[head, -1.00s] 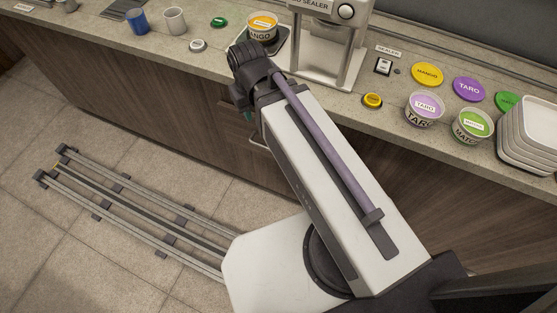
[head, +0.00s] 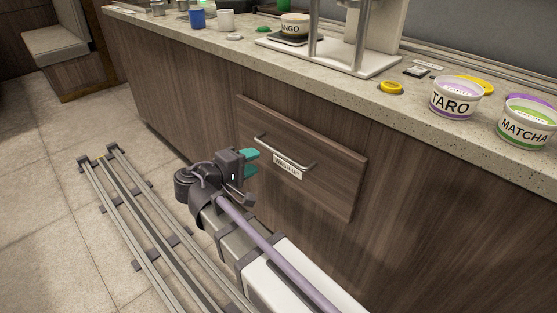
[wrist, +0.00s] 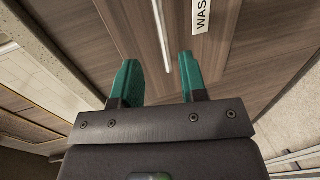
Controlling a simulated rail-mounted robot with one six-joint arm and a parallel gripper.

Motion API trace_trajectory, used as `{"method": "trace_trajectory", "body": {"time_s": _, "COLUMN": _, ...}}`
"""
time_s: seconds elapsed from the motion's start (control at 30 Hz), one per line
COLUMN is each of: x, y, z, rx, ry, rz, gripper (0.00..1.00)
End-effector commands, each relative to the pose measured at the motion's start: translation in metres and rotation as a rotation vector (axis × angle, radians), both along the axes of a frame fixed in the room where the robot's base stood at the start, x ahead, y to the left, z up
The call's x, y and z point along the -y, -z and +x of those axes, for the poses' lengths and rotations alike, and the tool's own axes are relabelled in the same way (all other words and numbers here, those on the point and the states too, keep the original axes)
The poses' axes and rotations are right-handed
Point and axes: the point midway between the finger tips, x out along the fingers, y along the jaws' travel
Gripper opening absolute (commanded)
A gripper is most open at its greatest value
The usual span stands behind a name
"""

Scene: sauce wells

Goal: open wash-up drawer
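The wash-up drawer (head: 325,178) is a wood-grain front in the counter face, with a metal bar handle (head: 284,152) and a white label (head: 288,169) below the bar. The drawer front looks flush or nearly flush with the counter. My gripper (head: 252,162) is in front of the drawer, near the left end of the handle. In the wrist view my gripper (wrist: 159,82) has its two teal fingers apart, with nothing between them. The handle bar (wrist: 162,35) shows ahead, in line with the gap between the fingers. The fingers appear apart from it.
The counter top (head: 330,88) carries a sealer (head: 330,50), a mango cup (head: 294,24), a taro cup (head: 455,98), a matcha cup (head: 526,122), a yellow button (head: 391,88), a blue cup (head: 197,19) and a white cup (head: 226,19). Floor rails (head: 140,220) run at left.

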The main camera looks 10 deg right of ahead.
Motion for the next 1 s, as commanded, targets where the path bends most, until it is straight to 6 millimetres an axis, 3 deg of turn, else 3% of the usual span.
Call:
{"method": "trace_trajectory", "body": {"time_s": 0.43, "x": 0.078, "y": 0.021, "z": 0.046, "rx": -0.001, "ry": 0.004, "rz": 0.002, "gripper": 0.39}}
{"method": "trace_trajectory", "body": {"time_s": 0.77, "x": 0.086, "y": 0.021, "z": 0.050, "rx": 0.000, "ry": 0.001, "rz": 0.002, "gripper": 0.39}}
{"method": "trace_trajectory", "body": {"time_s": 1.0, "x": 0.086, "y": 0.021, "z": 0.050, "rx": -0.001, "ry": 0.001, "rz": 0.003, "gripper": 0.17}}
